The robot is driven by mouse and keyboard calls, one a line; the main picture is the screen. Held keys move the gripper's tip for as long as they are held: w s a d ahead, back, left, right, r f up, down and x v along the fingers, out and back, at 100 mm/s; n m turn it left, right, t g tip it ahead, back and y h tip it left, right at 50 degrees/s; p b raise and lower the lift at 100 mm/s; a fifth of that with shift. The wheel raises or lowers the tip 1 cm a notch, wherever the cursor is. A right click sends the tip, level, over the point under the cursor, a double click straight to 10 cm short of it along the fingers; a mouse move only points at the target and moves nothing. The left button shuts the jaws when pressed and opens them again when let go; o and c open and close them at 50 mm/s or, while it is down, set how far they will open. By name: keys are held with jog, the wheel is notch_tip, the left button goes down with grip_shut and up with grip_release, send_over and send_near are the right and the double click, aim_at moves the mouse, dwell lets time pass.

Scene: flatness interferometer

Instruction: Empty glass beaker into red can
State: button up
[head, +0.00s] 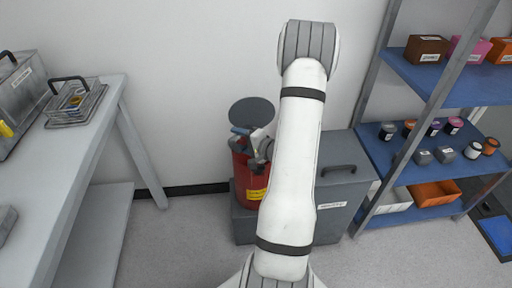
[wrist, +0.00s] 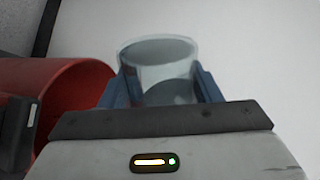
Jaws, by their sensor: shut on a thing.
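The red can (head: 247,188) stands on a grey cabinet against the back wall, its round dark lid (head: 252,110) raised. A yellow label is on its front. My gripper (head: 243,138) is at the can's top. In the wrist view my gripper's blue fingers are shut on the clear glass beaker (wrist: 158,52), one on each side. The can's open red mouth (wrist: 78,85) is to the left of the beaker there. A greyish area shows low in the beaker; I cannot tell whether it is liquid. The beaker is not clearly visible in the head view.
The grey cabinet (head: 335,205) with a handle on top stands right of the can. A blue-shelved rack (head: 440,80) with boxes and small jars is farther right. Floor between table and can is clear.

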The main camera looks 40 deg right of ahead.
jog(key=shift+d+f+m+p, duration=0.2)
jog(key=shift+m+p, duration=0.3)
jog(key=shift+p, duration=0.55)
